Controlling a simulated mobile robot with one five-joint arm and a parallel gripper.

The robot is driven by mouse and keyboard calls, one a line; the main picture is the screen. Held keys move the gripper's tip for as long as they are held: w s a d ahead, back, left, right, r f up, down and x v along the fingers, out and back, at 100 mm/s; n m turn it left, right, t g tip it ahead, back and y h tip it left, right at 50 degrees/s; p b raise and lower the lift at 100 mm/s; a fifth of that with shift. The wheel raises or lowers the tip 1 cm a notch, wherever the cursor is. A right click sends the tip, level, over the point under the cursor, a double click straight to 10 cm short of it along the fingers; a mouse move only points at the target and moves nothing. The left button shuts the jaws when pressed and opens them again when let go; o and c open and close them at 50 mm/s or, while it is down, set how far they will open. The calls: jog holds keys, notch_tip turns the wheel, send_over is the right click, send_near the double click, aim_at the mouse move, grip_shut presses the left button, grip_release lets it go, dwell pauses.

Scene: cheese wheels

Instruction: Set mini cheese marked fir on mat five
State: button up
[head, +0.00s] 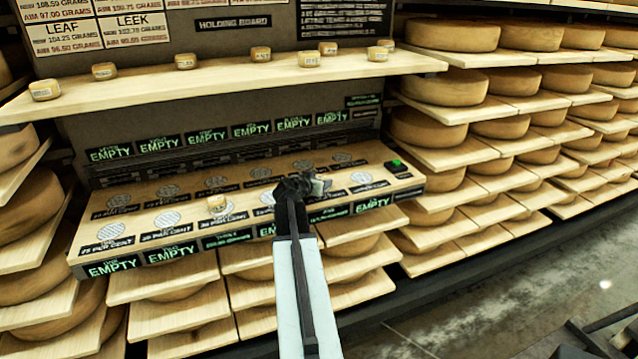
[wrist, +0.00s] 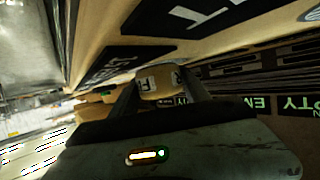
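My gripper (head: 318,186) is over the right half of the sloped board (head: 265,228). In the wrist view, a small tan cheese (wrist: 158,84) with a white label sits between the two fingers (wrist: 160,92). The fingers look closed on it. Its label is partly covered; an F and an R can be made out. In the head view the held cheese is mostly hidden at my gripper's tip. The board carries two rows of round grey mats, such as one at front left (head: 114,231). The mat numbers are too small to read.
Another mini cheese (head: 217,203) stands on a front-row mat. Several more stand on the upper holding shelf (head: 225,82). Panels reading EMPTY (head: 208,136) line the back and front of the board. A green-lit box (head: 396,165) is at its right end. Large cheese wheels fill the racks (head: 455,88).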

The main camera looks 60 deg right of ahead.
jog(key=o, duration=0.4)
jog(key=shift+r, duration=0.15)
jog(key=p+v, duration=0.5)
jog(key=v, duration=0.6)
jog(key=shift+a+r, duration=0.2)
jog(key=shift+r, duration=0.05)
jog(key=shift+a, duration=0.25)
